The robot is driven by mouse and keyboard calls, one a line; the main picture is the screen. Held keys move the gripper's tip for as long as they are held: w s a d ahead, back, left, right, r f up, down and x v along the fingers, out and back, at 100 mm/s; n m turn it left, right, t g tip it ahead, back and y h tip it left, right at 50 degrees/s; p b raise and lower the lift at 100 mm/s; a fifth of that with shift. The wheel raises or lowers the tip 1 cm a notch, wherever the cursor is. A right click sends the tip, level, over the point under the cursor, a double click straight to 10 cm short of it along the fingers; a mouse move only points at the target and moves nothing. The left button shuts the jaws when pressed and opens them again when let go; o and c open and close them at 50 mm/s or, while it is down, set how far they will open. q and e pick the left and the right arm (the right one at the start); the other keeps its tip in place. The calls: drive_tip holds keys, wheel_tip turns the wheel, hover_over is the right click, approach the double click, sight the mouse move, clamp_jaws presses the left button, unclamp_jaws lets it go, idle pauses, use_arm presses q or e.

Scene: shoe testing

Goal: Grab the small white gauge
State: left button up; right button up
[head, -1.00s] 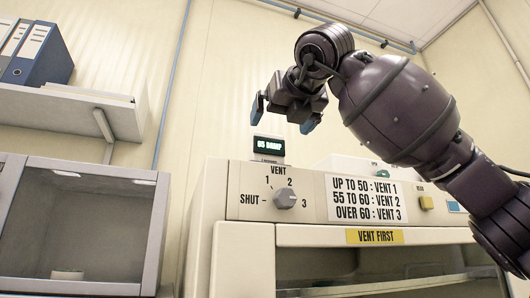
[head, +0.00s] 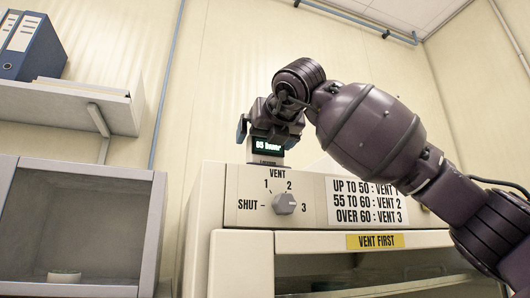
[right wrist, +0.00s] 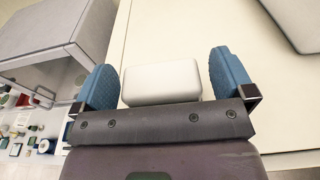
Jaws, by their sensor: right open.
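The small white gauge (head: 267,158) stands on top of the cream machine (head: 240,190), its dark display with pale green digits facing me. My right gripper (head: 267,134) is open and has come down over the gauge from above, and its body covers the gauge's upper part in the head view. In the right wrist view the gauge (right wrist: 162,83) lies between the two blue fingers of the gripper (right wrist: 164,72), with a gap on each side. My left gripper is not in view.
The machine's front has a vent knob (head: 285,201), a vent sign (head: 366,202) and a yellow label (head: 375,241). A grey open-fronted cabinet (head: 85,170) stands at left, under a shelf (head: 75,104) with binders (head: 32,45). Another pale box (right wrist: 295,20) lies beyond the right finger.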

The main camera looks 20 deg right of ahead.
drive_tip(key=c, duration=1)
